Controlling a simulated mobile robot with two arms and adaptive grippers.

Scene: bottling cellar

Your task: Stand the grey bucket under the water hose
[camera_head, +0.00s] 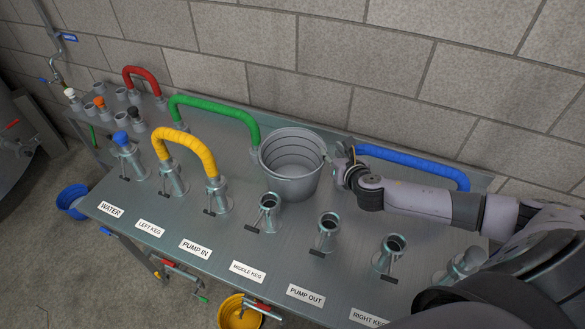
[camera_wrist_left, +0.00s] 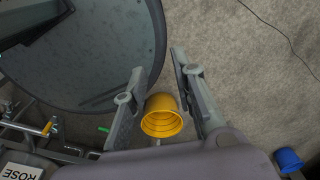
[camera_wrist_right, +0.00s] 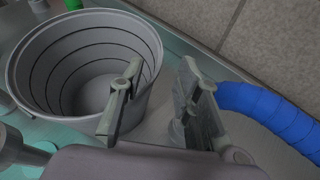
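The grey bucket (camera_head: 292,170) stands upright and empty at the back of the metal bench. It also shows in the right wrist view (camera_wrist_right: 45,45). My right gripper (camera_head: 342,165) is at the bucket's right side. In the right wrist view its fingers (camera_wrist_right: 163,85) are apart, one over the bucket's rim and one outside the wall; I cannot tell whether they touch it. My left gripper (camera_wrist_left: 160,85) is open and empty, outside the head view. A wall pipe (camera_head: 50,30) with a blue tag drops at the far left; I cannot make out the water hose clearly.
Green (camera_head: 215,107), yellow (camera_head: 185,143), red (camera_head: 143,72) and blue (camera_head: 410,160) pipes arch over the bench (camera_head: 215,275). Several upright ports line its front. A blue bucket (camera_head: 72,200) and a yellow bucket (camera_head: 238,312) are on the floor.

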